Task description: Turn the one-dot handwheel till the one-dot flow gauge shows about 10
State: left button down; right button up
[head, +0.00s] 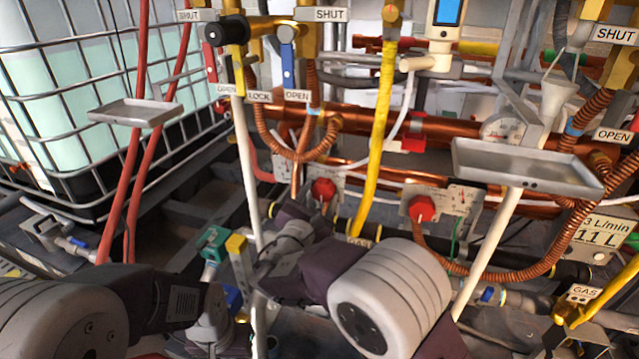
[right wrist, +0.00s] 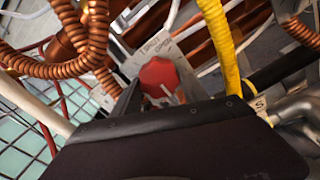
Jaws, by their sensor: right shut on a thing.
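A red handwheel (head: 323,189) sits on a pale plate (head: 300,182) left of the yellow hose; its dot marks are too small to read. The same red handwheel is close ahead in the right wrist view (right wrist: 160,76), with a pale pointer mark on its face. My right gripper (head: 317,207) is shut on this handwheel; its fingers are mostly hidden. A second red handwheel (head: 422,207) stands to the right, beside a gauge plate (head: 461,199). No gauge reading is legible. My left arm enters at lower left; I cannot make out its gripper's fingers.
The yellow hose (head: 372,150) hangs close to the right of the gripped handwheel. A white pole (head: 247,165) stands to its left. Copper coils (head: 300,155) loop above it.

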jog(key=n+p, duration=0.4)
jog(key=p, duration=0.1)
jog(key=n+p, duration=0.4)
jog(key=p, duration=0.2)
jog(key=shift+s+d+r+n, duration=0.1)
jog(key=shift+d+n, duration=0.1)
jog(key=shift+n, duration=0.1)
jog(key=shift+n+p, duration=1.1)
jog(key=shift+p, duration=0.2)
jog(key=shift+f, duration=0.2)
jog(key=o, duration=1.1)
